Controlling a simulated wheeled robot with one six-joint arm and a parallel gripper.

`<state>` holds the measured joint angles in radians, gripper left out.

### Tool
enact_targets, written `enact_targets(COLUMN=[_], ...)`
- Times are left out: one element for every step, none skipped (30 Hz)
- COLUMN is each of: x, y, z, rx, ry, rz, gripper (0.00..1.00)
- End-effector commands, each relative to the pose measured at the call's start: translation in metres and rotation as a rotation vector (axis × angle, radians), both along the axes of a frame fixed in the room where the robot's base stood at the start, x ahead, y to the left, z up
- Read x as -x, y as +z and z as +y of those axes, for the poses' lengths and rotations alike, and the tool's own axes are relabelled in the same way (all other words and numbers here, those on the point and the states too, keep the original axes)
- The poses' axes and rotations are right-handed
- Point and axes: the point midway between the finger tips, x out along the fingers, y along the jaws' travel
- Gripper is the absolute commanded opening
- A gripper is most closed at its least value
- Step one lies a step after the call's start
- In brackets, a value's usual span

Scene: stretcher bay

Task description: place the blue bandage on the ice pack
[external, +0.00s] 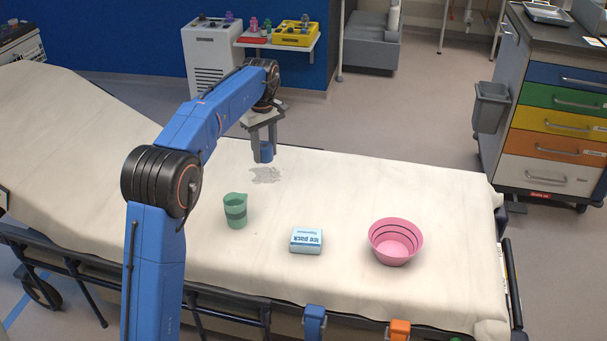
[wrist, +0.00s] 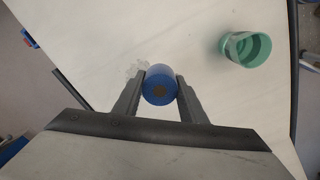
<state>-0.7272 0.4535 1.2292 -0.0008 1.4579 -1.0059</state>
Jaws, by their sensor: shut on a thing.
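My gripper (external: 263,152) is shut on the blue bandage (external: 266,151), a small blue roll, and holds it above the back part of the stretcher. In the wrist view the blue bandage (wrist: 159,86) sits between the two fingers of my gripper (wrist: 159,88), its round end showing. The ice pack (external: 306,240) is a small white and light-blue box lying on the sheet, in front and to the right of my gripper in the external view. Its top is bare. The ice pack is not in the wrist view.
A green cup (external: 236,211) stands left of the ice pack, also in the wrist view (wrist: 246,48). A pink bowl (external: 397,240) stands to its right. A grey mark (external: 265,175) shows on the stretcher sheet (external: 340,185). A drawer cart (external: 555,110) stands off the right end.

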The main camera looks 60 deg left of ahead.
Motion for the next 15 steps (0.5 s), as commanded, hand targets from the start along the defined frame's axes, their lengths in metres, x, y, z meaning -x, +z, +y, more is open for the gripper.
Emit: enact_targets(x=[-0.004, -0.005, -0.007, -0.008, -0.009, -0.008, -0.008, -0.007, -0.006, -0.005, -0.003, -0.001, 0.001, 0.003, 0.006], y=[0.005, 0.008, 0.009, 0.011, 0.012, 0.015, 0.015, 0.017, 0.018, 0.019, 0.020, 0.021, 0.021, 0.022, 0.021], z=[-0.025, -0.038, -0.056, -0.070, -0.083, -0.101, -0.114, -0.127, -0.144, -0.157, -0.170, -0.186, -0.197, -0.208, -0.221], rx=[0.000, -0.001, -0.001, -0.002, -0.001, -0.002, 0.000, -0.002, -0.002, -0.001, -0.001, -0.001, -0.001, -0.001, -0.001], ry=[-0.017, -0.024, -0.036, -0.043, -0.050, -0.061, -0.069, -0.076, -0.085, -0.093, -0.101, -0.111, -0.116, -0.123, -0.131], rz=[-0.001, -0.002, -0.002, -0.003, -0.002, -0.003, -0.002, -0.003, -0.004, -0.004, -0.004, -0.004, -0.003, -0.004, -0.004], gripper=[0.15, 0.15, 0.15, 0.15, 0.15, 0.15, 0.15, 0.15, 0.15, 0.15, 0.15, 0.15, 0.15, 0.15, 0.15])
